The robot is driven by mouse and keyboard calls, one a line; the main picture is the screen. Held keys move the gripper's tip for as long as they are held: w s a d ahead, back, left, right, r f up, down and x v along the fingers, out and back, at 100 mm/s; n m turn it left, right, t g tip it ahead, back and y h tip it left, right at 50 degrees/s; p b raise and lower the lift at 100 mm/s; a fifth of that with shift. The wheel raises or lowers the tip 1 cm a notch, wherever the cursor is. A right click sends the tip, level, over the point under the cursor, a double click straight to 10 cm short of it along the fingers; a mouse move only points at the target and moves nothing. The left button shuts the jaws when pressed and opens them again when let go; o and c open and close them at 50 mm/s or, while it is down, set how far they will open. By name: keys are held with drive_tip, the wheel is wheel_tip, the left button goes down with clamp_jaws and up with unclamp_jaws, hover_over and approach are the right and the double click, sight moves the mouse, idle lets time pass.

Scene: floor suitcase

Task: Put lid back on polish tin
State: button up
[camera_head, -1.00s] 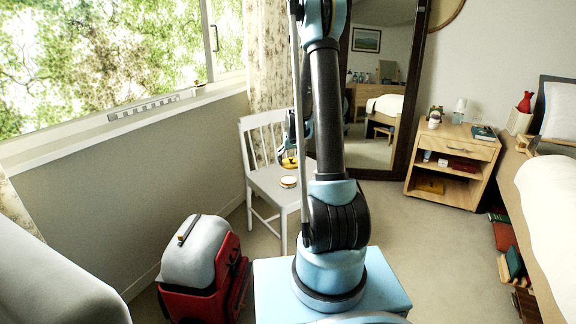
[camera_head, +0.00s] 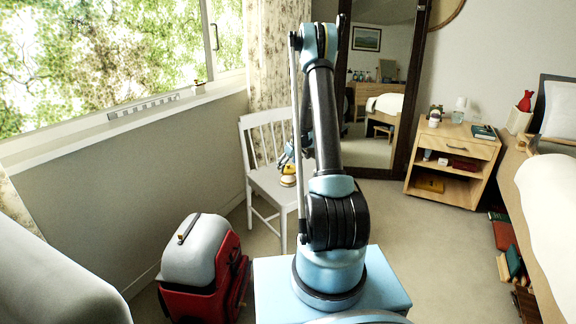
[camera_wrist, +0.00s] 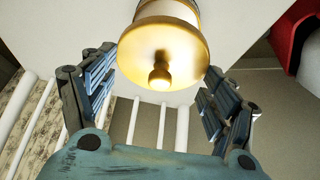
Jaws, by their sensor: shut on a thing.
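The polish tin (camera_head: 288,182) stands upright on the seat of the white chair. It is small and round, cream with gold bands, and its cream side also shows in the wrist view (camera_wrist: 168,8). The gold lid (camera_wrist: 185,55), with a round knob facing the wrist camera, is directly over the tin in line with it; it also shows in the head view (camera_head: 289,170). No gap shows between them, but I cannot tell whether the lid is fully seated. My gripper (camera_wrist: 160,66) is shut on the lid, with one finger at each side of its rim.
The white chair (camera_head: 272,186) has a slatted back near the wall and curtain. A wooden nightstand (camera_head: 455,165) and a tall mirror are at right. The floor between is clear.

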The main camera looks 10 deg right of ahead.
sight(289, 169)
drive_tip(key=shift+w+f, duration=0.1)
drive_tip(key=shift+f, duration=2.1)
drive_tip(key=shift+s+r, duration=0.2)
drive_tip(key=shift+r, duration=0.05)
drive_tip(key=shift+f, duration=0.2)
idle(0.8)
drive_tip(key=o, duration=1)
drive_tip(key=shift+c, duration=0.2)
drive_tip(key=shift+d+r, duration=0.1)
drive_tip(key=shift+r, duration=3.4)
